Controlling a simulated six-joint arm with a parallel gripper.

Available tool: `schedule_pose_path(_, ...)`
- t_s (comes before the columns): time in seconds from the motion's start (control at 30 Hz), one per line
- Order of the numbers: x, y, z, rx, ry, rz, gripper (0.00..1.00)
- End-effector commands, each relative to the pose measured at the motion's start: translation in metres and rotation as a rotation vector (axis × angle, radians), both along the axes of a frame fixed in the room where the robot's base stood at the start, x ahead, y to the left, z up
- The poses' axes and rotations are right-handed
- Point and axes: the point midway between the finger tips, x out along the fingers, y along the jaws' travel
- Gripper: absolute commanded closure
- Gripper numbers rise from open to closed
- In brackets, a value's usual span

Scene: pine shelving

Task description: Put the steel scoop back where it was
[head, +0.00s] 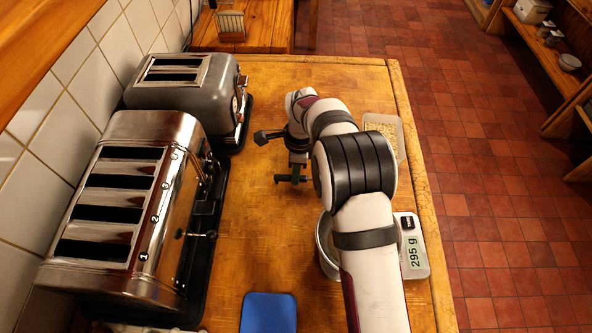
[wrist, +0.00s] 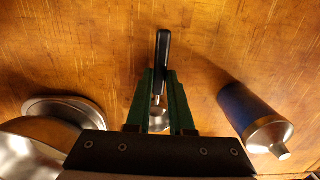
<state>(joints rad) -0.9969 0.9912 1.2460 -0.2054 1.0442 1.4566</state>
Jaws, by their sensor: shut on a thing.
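My gripper (wrist: 161,80) has green fingers closed on the steel scoop (wrist: 162,60). In the wrist view its black handle points up and away past the fingertips, and a bright metal part shows between the fingers. Most of the scoop's bowl is hidden behind the fingers and the gripper body. In the head view my gripper (head: 291,178) is over the middle of the wooden worktop (head: 255,225), right of the toasters. The scoop is too small there to make out clearly.
A four-slot toaster (head: 125,205) and a grey toaster (head: 180,80) line the left wall. A scale (head: 412,262) reading 295 g and a metal bowl (head: 328,250) sit right. A grain-filled tub (head: 385,130) stands beyond. A blue object (head: 268,312) is at the front.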

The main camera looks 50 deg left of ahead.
Motion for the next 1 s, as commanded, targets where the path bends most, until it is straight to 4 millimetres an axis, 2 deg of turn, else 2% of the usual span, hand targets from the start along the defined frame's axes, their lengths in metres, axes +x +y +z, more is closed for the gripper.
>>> schedule_pose_path(0.13,0.0,0.0,-0.003,0.0,0.0,0.0,1.0)
schedule_pose_path(0.17,0.0,0.0,-0.003,0.0,0.0,0.001,0.74)
schedule_pose_path(0.3,0.0,0.0,-0.003,0.0,0.0,0.0,0.5)
schedule_pose_path(0.57,0.0,0.0,-0.002,0.0,0.0,0.0,0.5)
schedule_pose_path(0.67,0.001,0.0,0.008,0.001,-0.001,0.0,0.5)
schedule_pose_path(1.0,0.004,-0.004,0.098,0.003,-0.001,0.0,0.5)
